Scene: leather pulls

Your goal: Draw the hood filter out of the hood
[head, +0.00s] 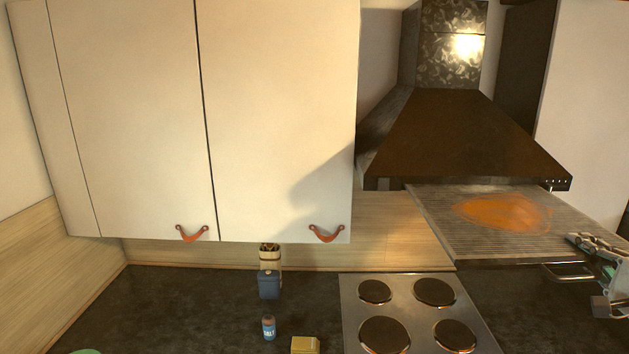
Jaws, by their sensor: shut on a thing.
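The hood filter (452,222) is a flat ribbed metal panel with an orange greasy patch on its top. It sticks out well forward from under the dark hood (455,135), roughly level, above the right part of the counter. Its wire handle (568,278) shows below the front edge. My gripper (595,270) is at the filter's front right, at the right edge of the head view, and is shut on the filter. The exact contact is partly hidden, and the gripper is cut off by the frame.
A four-plate hob (344,308) lies below the filter. White wall cabinets (280,100) with red leather pulls (326,234) hang to the left. A blue canister (269,284), a small bottle (268,327) and a yellow box (305,345) stand on the dark counter (190,300). The air above the hob is free.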

